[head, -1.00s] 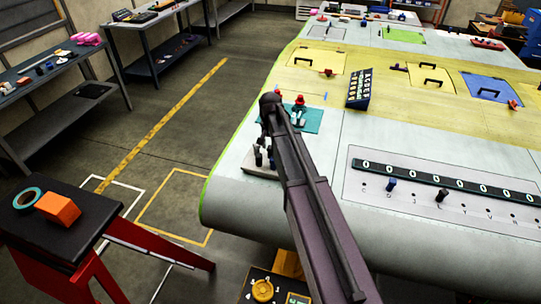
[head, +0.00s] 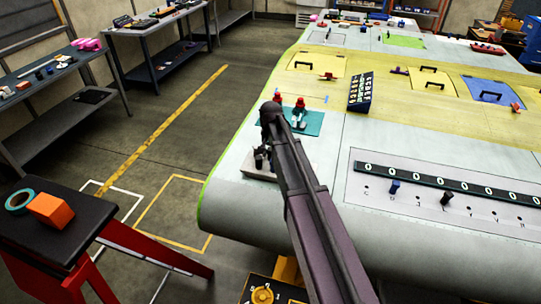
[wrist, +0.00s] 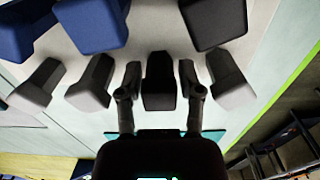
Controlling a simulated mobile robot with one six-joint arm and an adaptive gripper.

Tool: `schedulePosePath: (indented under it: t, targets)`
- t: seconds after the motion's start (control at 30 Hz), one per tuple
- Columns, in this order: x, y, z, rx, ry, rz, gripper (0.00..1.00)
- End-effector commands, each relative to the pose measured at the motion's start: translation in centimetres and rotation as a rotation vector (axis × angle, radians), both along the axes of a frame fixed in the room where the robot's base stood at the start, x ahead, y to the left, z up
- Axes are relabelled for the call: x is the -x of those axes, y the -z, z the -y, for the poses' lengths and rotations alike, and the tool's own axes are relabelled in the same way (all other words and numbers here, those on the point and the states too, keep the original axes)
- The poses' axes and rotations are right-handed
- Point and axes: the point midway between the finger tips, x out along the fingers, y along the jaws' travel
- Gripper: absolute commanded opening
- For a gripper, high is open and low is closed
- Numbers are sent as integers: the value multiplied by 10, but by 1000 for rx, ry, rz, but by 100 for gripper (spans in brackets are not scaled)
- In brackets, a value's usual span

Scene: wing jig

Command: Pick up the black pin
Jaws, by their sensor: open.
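In the wrist view a black pin (wrist: 160,80) stands between the two fingertips of my gripper (wrist: 160,88), one finger on each side of it. The fingers are apart; I cannot tell whether either touches the pin. Another black pin (wrist: 214,22) is at the upper right of that view. In the head view my gripper (head: 264,158) is low over a pale block (head: 258,172) on the wing's near left corner. My arm hides much of it there, and the pins cannot be told apart.
Grey pins (wrist: 38,84) flank the middle black pin on both sides, and blue pins (wrist: 92,24) are at the upper left. A teal mat (head: 312,122) with red-topped items lies just behind. A counter strip (head: 440,182) with knobs is to the right.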

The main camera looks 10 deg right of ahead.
Motion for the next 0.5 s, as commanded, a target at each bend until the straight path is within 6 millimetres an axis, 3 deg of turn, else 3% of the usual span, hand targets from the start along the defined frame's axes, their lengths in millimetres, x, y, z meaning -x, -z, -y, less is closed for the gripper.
schedulePosePath:
  t: [0.13,0.3,0.5]
  targets:
    - [0,0,0,0,0,0,48]
    - [0,0,0,0,0,0,0]
    - [0,0,0,0,0,0,0]
